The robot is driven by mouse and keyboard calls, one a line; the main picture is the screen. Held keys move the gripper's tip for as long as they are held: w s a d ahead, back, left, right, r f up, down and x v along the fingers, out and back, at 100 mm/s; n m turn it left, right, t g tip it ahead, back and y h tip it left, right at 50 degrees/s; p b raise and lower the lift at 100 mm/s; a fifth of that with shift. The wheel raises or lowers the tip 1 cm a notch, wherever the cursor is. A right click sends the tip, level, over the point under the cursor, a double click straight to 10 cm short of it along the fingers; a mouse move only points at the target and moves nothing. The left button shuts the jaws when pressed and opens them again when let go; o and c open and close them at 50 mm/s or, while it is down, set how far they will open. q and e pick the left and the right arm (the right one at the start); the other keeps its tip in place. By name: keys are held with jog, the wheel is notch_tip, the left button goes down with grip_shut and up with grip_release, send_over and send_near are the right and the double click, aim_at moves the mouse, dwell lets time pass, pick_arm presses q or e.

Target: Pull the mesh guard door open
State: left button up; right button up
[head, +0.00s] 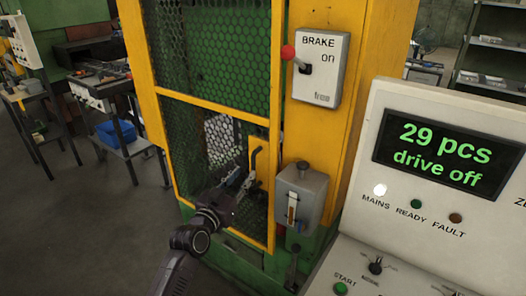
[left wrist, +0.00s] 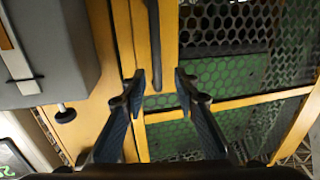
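The mesh guard door (head: 222,108) has a yellow frame and dark mesh, and it appears closed in the yellow machine front. Its dark bar handle (head: 254,160) stands upright near the door's right edge. My left gripper (head: 243,178) is at the door, close to the handle. In the left wrist view my left gripper (left wrist: 160,82) is open, with its two fingers apart. The dark handle (left wrist: 153,42) comes down from the top edge and ends between the fingertips. I cannot tell whether they touch it. My right gripper is not in view.
A grey box (head: 302,192) with a lever sticks out just right of the door; it also looms in the left wrist view (left wrist: 50,45). Above it is the brake box (head: 320,75) with a red knob. A control console (head: 420,190) stands at right, reading "drive off".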

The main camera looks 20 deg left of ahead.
aim_at(253, 163)
pick_arm(q)
jog(key=w, duration=0.1)
jog(key=w+d+r, duration=0.1)
jog(key=shift+w+d+p, duration=0.15)
jog(key=shift+w+p, duration=0.2)
jog(key=w, duration=0.3)
jog(key=shift+w+f, duration=0.3)
jog(key=shift+w+d, duration=0.1)
jog(key=shift+c, duration=0.9)
jog(key=c, duration=0.5)
grip_shut()
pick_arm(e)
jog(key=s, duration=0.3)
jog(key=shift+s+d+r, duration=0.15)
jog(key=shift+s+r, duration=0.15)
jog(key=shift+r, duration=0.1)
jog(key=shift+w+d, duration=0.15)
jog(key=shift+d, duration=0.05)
